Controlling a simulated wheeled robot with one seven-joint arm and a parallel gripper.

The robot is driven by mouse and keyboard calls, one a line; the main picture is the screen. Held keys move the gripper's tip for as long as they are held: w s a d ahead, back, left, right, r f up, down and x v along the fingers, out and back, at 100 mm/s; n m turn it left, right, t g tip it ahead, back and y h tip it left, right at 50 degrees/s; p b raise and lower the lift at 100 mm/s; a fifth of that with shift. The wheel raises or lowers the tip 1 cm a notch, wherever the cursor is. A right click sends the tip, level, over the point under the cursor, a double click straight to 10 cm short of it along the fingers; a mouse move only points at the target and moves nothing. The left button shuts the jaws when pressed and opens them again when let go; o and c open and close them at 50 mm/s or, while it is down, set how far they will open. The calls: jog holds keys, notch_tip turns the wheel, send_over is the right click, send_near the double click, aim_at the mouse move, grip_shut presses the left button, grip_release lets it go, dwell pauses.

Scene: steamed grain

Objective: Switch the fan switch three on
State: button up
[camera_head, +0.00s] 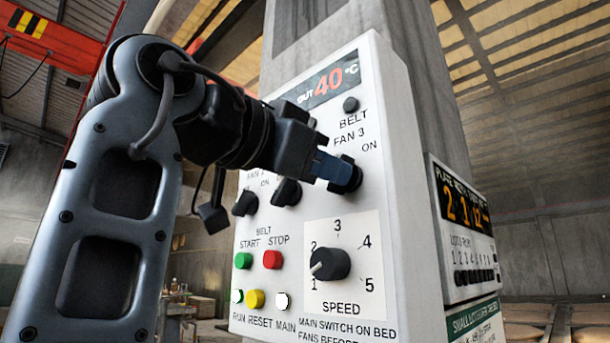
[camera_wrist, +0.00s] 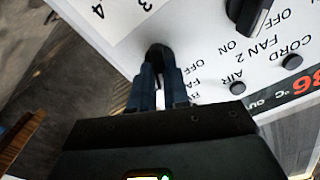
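The fan 3 switch (camera_head: 352,175) is a black rotary knob on the upper right of the white control panel, below the "FAN 3" and "ON" labels. My gripper (camera_head: 334,170) reaches it from the left, with its blue fingertips at the knob. In the wrist view the two fingers (camera_wrist: 160,72) are close together with a narrow gap, and the dark knob (camera_wrist: 158,52) shows between and beyond their tips. They appear closed around it. The fingers partly cover the knob, so its pointing direction cannot be told. The round indicator (camera_head: 351,104) above "BELT" looks dark.
Two more black switches (camera_head: 287,192) (camera_head: 245,203) sit to the left. Below are a speed dial (camera_head: 330,264), green start (camera_head: 243,260) and red stop (camera_head: 272,259) buttons, and a row of small buttons. A second panel (camera_head: 466,230) is at right. The display (camera_head: 330,84) reads 40 °C.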

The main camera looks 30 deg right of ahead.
grip_shut()
jog(key=shift+m+b, duration=0.8)
jog(key=shift+m, duration=0.7)
jog(key=o, duration=0.5)
grip_release()
jog(key=v, duration=0.8)
